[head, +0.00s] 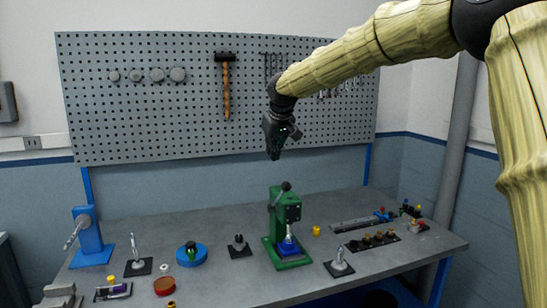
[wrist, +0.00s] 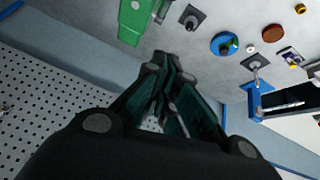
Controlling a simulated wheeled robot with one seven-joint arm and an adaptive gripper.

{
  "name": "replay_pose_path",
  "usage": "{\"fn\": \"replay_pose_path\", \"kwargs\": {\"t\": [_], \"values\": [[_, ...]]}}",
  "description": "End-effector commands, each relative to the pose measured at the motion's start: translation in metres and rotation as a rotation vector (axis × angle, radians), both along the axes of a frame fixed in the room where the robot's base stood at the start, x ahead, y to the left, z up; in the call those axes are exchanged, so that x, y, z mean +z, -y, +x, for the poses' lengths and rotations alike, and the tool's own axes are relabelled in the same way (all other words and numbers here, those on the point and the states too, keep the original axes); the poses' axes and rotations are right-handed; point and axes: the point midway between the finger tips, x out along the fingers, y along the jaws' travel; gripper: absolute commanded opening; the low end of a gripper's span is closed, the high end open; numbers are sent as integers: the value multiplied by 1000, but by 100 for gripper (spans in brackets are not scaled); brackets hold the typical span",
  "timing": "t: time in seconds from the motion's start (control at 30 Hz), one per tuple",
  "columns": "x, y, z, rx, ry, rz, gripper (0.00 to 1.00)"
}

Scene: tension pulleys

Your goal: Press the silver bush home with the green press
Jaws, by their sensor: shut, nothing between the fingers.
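The green press (head: 287,222) stands on the bench, right of the middle in the head view. Its dark lever with a round knob (head: 286,186) is at the top. A blue piece (head: 289,246) sits on the press base under the ram. I cannot tell the silver bush apart there; it is too small or hidden. My gripper (head: 274,154) is shut and empty, pointing down, above the press and apart from it. Its shut fingers also show in the wrist view (wrist: 168,68), with part of the green press (wrist: 132,22) at the top.
Left of the press are a dark stand (head: 239,246), a blue disc (head: 192,255), a red disc (head: 164,286) and a blue lever device (head: 90,240). To the right are a silver-topped stand (head: 339,264), a yellow piece (head: 316,231) and racks of small parts (head: 373,241). The pegboard (head: 150,120) is behind.

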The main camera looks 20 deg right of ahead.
Motion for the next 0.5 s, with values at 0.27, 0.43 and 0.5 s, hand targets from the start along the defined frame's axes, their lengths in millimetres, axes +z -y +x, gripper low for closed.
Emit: {"fn": "replay_pose_path", "kwargs": {"t": [0.27, 0.43, 0.5], "values": [[-35, 13, 20, -13, -4, 1, 0], [-54, 14, 31, -12, -3, 0, 0], [-61, 14, 36, -12, -4, 2, 0]]}}
